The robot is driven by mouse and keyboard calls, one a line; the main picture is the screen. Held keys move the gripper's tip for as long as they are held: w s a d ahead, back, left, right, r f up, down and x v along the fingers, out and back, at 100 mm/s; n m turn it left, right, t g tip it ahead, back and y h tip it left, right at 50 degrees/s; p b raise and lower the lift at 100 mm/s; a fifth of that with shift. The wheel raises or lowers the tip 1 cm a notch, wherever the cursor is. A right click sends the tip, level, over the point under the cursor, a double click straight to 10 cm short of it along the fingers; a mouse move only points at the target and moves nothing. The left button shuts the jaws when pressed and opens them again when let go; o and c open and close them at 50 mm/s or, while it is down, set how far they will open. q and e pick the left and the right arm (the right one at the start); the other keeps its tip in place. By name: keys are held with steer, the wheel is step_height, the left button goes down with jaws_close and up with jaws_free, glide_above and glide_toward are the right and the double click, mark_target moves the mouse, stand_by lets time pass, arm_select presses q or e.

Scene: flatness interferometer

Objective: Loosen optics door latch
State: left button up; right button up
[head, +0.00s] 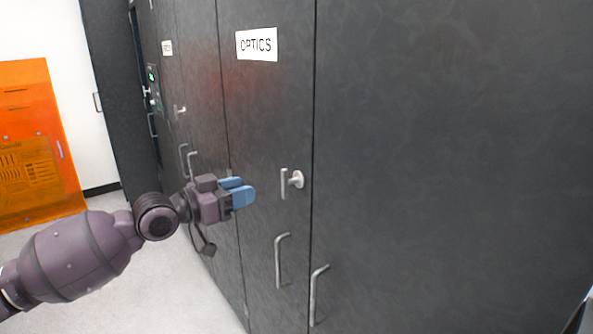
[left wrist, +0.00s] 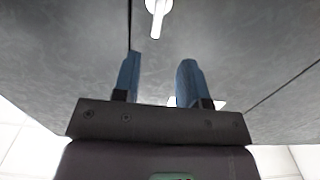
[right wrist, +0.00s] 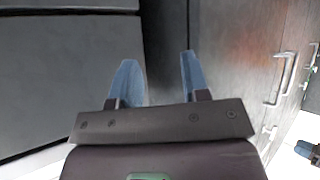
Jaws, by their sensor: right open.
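The dark door with the OPTICS label (head: 257,44) carries a silver latch (head: 284,183), a short bar standing upright on a round base. The latch also shows at the top of the left wrist view (left wrist: 157,8), beyond the fingertips. My left gripper (head: 243,193) has blue fingers and is left of the latch, apart from it. In the left wrist view its fingers (left wrist: 158,75) are parted with nothing between them. My right gripper (right wrist: 157,75) shows only in its own wrist view, open and empty, with cabinet doors around it.
Bar handles (head: 279,260) and (head: 317,295) stick out below the latch. More dark doors with another latch (head: 180,110) and handles run away to the left. An orange panel (head: 30,145) stands by the white wall. Pale floor (head: 170,290) is clear in front.

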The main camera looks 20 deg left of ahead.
mark_target(282, 177)
arm_select(q)
steer(key=x, duration=0.6)
steer(key=p+x, duration=0.1)
steer(key=x, duration=0.1)
steer(key=shift+w+d+r, duration=0.2)
steer(key=shift+d+r, duration=0.1)
steer(key=shift+d, duration=0.1)
steer(key=shift+w+d, duration=0.4)
steer(key=shift+w, duration=0.1)
arm_select(e)
step_height(282, 177, up, 2)
steer(key=shift+a, duration=0.15)
steer(key=shift+s+f, duration=0.1)
steer(key=shift+f, duration=0.05)
arm_select(q)
steer(key=c, duration=0.7)
jaws_close()
arm_select(e)
steer(key=shift+s+f, duration=0.25)
steer(key=shift+s, duration=0.25)
